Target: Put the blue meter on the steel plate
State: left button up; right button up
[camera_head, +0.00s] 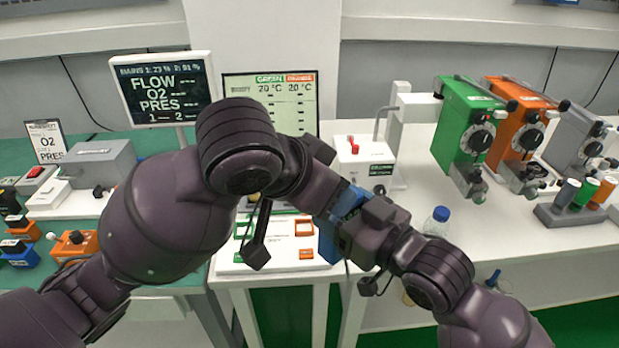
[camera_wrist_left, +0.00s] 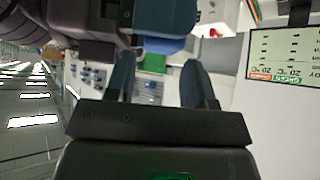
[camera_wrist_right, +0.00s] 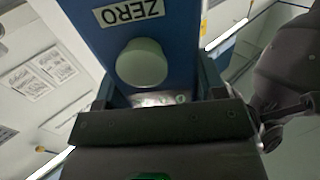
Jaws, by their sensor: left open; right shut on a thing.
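The blue meter (camera_wrist_right: 170,25) fills the top of the right wrist view, with a ZERO label and a pale round knob. My right gripper (camera_wrist_right: 160,98) is shut on it. In the head view the blue meter (camera_head: 327,242) is partly hidden by my arms, in the air above the white table. My left gripper (camera_wrist_left: 158,70) is open and empty, its fingers close to the meter and right gripper; the head view largely hides these fingers. I cannot make out the steel plate in any view.
A white board (camera_head: 275,262) with green and orange outlines lies below my grippers. A screen (camera_head: 165,87) and a chart panel (camera_head: 297,95) stand behind. A white box (camera_head: 362,158) with a red switch, a bottle (camera_head: 437,222) and green (camera_head: 468,125) and orange (camera_head: 516,115) vaporizers are to the right.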

pick_arm(q)
jog(key=shift+x, duration=2.2)
jog(key=shift+c, duration=0.5)
jog(key=c, duration=0.7)
pick_arm(e)
jog(key=o, duration=1.2)
